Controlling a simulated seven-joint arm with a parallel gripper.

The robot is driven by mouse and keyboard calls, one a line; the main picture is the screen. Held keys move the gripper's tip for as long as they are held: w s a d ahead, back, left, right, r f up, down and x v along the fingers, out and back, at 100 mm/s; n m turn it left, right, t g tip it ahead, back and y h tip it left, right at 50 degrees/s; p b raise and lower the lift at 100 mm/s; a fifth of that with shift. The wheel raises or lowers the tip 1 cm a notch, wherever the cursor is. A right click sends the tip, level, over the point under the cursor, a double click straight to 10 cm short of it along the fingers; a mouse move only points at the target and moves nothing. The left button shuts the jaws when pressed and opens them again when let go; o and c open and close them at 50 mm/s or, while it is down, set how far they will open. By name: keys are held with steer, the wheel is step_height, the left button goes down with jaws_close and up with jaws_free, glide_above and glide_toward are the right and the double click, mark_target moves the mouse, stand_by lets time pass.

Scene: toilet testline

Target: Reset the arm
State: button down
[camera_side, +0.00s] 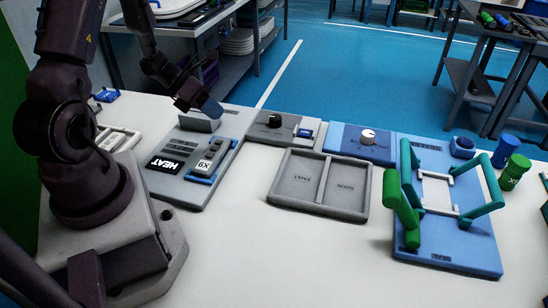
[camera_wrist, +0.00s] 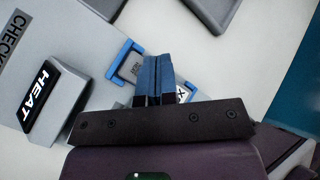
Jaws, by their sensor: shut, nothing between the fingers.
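My gripper (camera_side: 212,110) hangs above the grey test station (camera_side: 185,190) on the left of the table. In the wrist view its two blue fingers (camera_wrist: 155,65) are pressed together with nothing between them. Below it, a grey part marked X9 (camera_side: 208,157) sits in a blue-edged holder (camera_side: 222,165), beside the black HEAT label (camera_side: 170,163). In the wrist view the fingers hide part of the X9 part (camera_wrist: 182,95), and the HEAT block (camera_wrist: 42,97) lies to the left. The gripper appears apart from the station.
A grey two-compartment tray marked FAULT and GOOD (camera_side: 322,210) is empty at the middle. Behind it are panels with a black knob (camera_side: 275,121) and a white knob (camera_side: 367,137). A blue board with green and teal handles (camera_side: 450,250) stands right. The front table is clear.

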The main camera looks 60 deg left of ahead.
steer(key=s+d+m, duration=0.1)
steer(key=m, duration=0.1)
steer(key=s+d+m+g, duration=0.1)
steer(key=m, duration=0.1)
steer(key=shift+h, duration=0.4)
steer(key=s+d+r+m+y, duration=0.2)
steer(key=d+r+m, duration=0.4)
steer(key=m, duration=0.5)
steer(key=s+d+r+m+y, duration=0.2)
steer(key=d+r+m, duration=0.4)
steer(key=r+m, duration=0.3)
steer(key=s+d+r+m+g+y, duration=0.1)
steer(key=d+r+m, duration=0.5)
steer(key=m, duration=0.7)
step_height(320, 180, up, 2)
steer(key=shift+s+r+m+y, duration=0.3)
steer(key=shift+s+y, duration=0.1)
steer(key=shift+y, duration=0.1)
